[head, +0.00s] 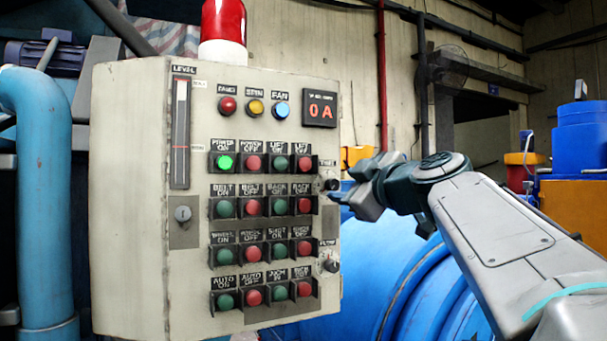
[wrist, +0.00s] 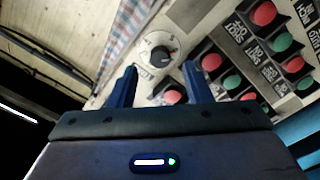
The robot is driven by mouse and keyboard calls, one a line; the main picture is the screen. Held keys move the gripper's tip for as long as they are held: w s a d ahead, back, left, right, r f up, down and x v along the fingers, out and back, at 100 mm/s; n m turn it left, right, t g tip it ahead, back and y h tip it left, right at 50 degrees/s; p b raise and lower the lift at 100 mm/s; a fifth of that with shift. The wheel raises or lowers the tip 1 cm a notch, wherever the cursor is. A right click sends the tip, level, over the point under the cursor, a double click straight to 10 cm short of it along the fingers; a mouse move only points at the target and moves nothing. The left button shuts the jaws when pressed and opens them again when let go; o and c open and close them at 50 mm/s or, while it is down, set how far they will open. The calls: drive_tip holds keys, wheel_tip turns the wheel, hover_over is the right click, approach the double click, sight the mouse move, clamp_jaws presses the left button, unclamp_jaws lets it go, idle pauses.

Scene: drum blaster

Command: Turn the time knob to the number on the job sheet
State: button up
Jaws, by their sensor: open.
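The time knob (head: 331,184) is a small dark knob at the right edge of the grey control panel (head: 135,200), beside the upper button rows. In the wrist view the knob (wrist: 160,54) has a round pale dial with small marks, too small to read. My gripper (head: 343,183) is at the panel's right edge by this knob. In the wrist view my gripper (wrist: 160,70) is open, with its blue fingers apart and the knob showing between and beyond their tips. I cannot tell whether the fingers touch it. No job sheet can be made out.
Several green and red buttons (head: 224,208) in dark guards fill the panel left of the knob. A second knob (head: 331,265) sits lower on the right edge. A display (head: 320,110) reads 0A. A red beacon (head: 223,22) tops the panel. A blue drum (head: 375,270) stands behind.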

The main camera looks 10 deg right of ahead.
sight(335, 185)
drive_tip(key=shift+p+x, duration=0.65)
drive_tip(key=shift+x, duration=1.5)
clamp_jaws()
drive_tip(key=c, duration=1)
unclamp_jaws()
drive_tip(key=shift+f, duration=0.1)
